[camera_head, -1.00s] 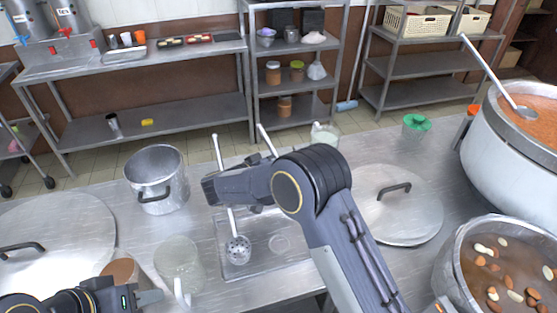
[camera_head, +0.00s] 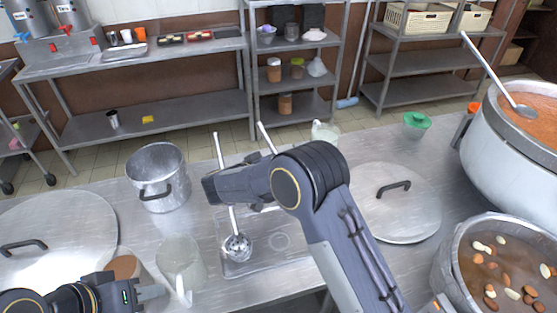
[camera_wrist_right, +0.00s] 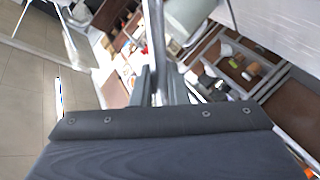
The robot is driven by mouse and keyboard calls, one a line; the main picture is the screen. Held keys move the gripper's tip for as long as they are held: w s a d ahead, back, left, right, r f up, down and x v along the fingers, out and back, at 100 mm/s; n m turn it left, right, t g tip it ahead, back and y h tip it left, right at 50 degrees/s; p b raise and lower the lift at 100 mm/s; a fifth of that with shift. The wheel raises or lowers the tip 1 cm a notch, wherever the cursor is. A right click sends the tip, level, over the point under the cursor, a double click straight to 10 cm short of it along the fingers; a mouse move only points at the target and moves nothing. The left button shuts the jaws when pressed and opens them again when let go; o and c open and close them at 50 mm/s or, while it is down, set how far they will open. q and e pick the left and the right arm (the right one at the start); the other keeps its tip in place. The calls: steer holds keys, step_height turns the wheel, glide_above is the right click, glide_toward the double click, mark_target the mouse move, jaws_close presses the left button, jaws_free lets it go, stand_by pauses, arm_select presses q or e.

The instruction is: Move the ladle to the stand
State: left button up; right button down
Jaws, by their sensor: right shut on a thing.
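My right arm reaches in over the steel counter, and its gripper (camera_wrist_right: 156,85) is shut on a thin metal handle (camera_wrist_right: 155,35) in the right wrist view. Whether the bowl touches the stand I cannot tell. A second metal handle (camera_head: 266,138) rises behind my arm, its lower end hidden. My left gripper (camera_head: 152,292) is at bottom left near a clear jug (camera_head: 180,260); its jaws are unclear.
A steel pot (camera_head: 158,165) stands left of the stand. Lids (camera_head: 50,235) (camera_head: 400,215) lie on both sides.

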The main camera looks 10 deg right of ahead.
steer(key=shift+f, duration=0.2)
steer(key=c, duration=1.3)
jaws_free()
steer(key=shift+c, duration=0.2)
steer(key=b+v, duration=0.1)
steer(key=v, duration=0.6)
steer(key=shift+s+a, duration=0.2)
steer(key=shift+a, duration=0.15)
